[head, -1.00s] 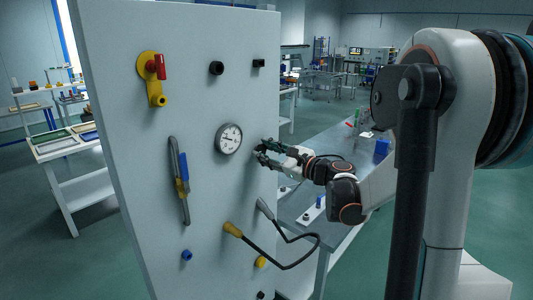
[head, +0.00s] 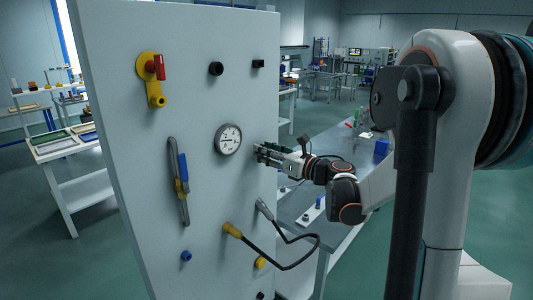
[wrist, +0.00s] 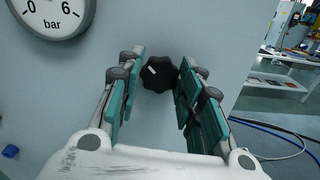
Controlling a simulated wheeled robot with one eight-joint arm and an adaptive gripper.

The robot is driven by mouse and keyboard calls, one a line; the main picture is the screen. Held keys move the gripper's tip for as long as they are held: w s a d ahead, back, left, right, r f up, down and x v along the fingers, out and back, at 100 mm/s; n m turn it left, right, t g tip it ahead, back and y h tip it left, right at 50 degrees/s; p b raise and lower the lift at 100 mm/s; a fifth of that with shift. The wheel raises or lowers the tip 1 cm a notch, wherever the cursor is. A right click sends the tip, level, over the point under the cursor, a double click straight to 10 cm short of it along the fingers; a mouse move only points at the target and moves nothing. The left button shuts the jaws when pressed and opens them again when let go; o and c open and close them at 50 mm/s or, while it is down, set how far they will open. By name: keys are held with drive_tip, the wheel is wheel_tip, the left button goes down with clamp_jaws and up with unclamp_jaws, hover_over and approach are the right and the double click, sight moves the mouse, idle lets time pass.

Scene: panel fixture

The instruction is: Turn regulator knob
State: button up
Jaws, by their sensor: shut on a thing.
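The regulator knob (wrist: 158,74) is black and lobed with a white mark, and sits on the grey panel (head: 205,100). In the wrist view it lies between the teal finger pads at their tips. My gripper (head: 258,152) reaches the panel from the right and is shut on the knob; in the head view the fingers hide the knob. The round pressure gauge (head: 228,139) is just left of the gripper, and its lower part with "bar" also shows in the wrist view (wrist: 52,10).
A workbench (head: 335,155) stands behind my arm at the right.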

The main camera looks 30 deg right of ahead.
drive_tip(key=shift+f, duration=0.1)
idle(0.3)
drive_tip(key=o, duration=1.1)
drive_tip(key=shift+c, duration=0.2)
drive_tip(key=v, duration=1.2)
